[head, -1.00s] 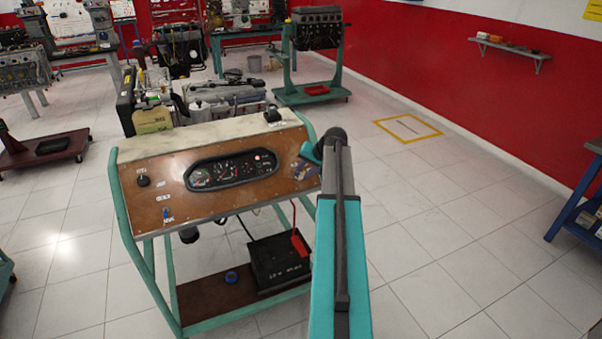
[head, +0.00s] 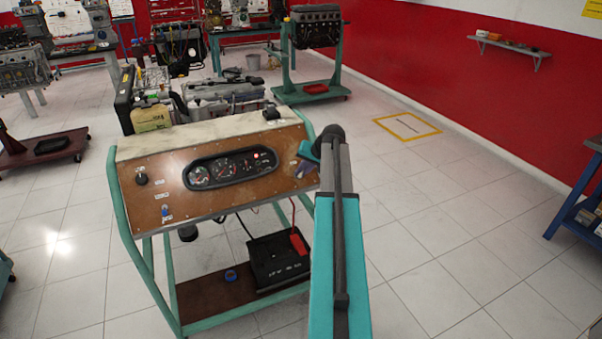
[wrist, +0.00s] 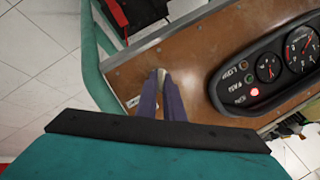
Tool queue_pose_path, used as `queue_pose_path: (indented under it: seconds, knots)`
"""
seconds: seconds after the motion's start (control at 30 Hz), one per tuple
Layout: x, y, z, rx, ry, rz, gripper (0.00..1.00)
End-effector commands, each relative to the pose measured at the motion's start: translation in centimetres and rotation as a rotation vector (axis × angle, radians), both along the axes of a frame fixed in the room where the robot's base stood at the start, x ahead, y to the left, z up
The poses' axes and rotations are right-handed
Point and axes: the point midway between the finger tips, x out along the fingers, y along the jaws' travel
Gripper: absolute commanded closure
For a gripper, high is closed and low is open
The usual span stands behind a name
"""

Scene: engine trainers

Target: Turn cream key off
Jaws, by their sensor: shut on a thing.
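The cream key (wrist: 161,75) shows as a small pale piece between my fingertips in the wrist view. It sits at one end of the brown instrument panel (wrist: 185,62). My gripper (wrist: 162,80) has its purple fingers close together at the panel face, shut on the key. Most of the key is covered by the fingers, so its angle cannot be told. In the head view my gripper (head: 302,168) is at the right end of the panel (head: 232,200), and the key is hidden there.
The gauge cluster (head: 232,167) beside the key has a lit red lamp. A black knob (head: 141,179) and a blue-tipped switch (head: 165,210) are at the panel's left. A black battery (head: 278,260) stands on the lower shelf.

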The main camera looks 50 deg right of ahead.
Motion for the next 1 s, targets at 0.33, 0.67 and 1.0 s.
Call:
queue_pose_path:
  seconds: [0.33, 0.67, 1.0]
  knots:
    - [0.83, 0.05, 0.41, -0.156, 0.041, 0.142, 1.00]
    - [0.97, 0.37, 0.55, -0.338, 0.113, 0.319, 1.00]
    - [1.03, 0.48, 0.73, -0.448, 0.157, 0.425, 1.00]
